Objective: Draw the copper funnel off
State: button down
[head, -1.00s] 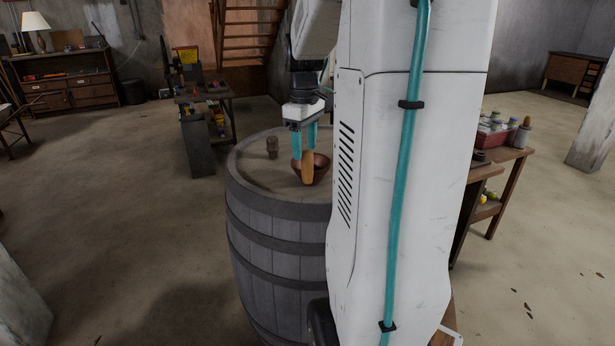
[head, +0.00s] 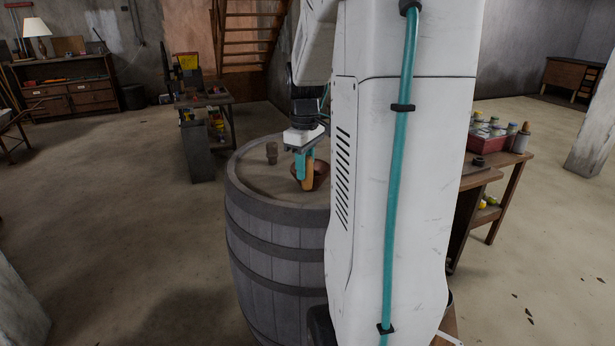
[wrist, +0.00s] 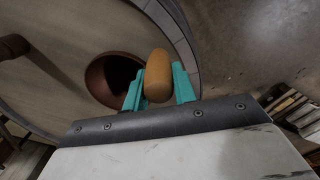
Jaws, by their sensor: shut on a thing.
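The copper funnel (head: 322,174) is a reddish-brown bowl with an orange-brown wooden handle (head: 308,176). It is at the top of the grey wooden barrel (head: 275,240), near the rim on my side. In the wrist view the dark inside of the funnel bowl (wrist: 112,80) shows left of the handle (wrist: 158,72). My gripper (head: 305,164) has teal fingers and is shut on the handle, one finger on each side of it in the wrist view (wrist: 158,90). The spout is hidden, and I cannot tell how deep it sits.
A small brown bung-like piece (head: 271,153) stands on the barrel top, left of the funnel. My white arm column hides the barrel's right side. A table with a red crate (head: 490,139) of bottles is at right. A workbench (head: 205,100) stands behind. Floor at left is clear.

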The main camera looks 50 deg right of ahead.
jog(key=shift+r, duration=0.1)
notch_tip(320, 180, up, 4)
jog(key=shift+f, duration=0.15)
jog(key=s+d+r, duration=0.1)
jog(key=s+d, duration=0.9)
jog(key=s, duration=0.2)
jog(key=shift+d, duration=0.35)
jog(key=shift+r, duration=0.15)
notch_tip(320, 180, up, 3)
jog(key=shift+f, duration=0.1)
jog(key=shift+a, duration=0.15)
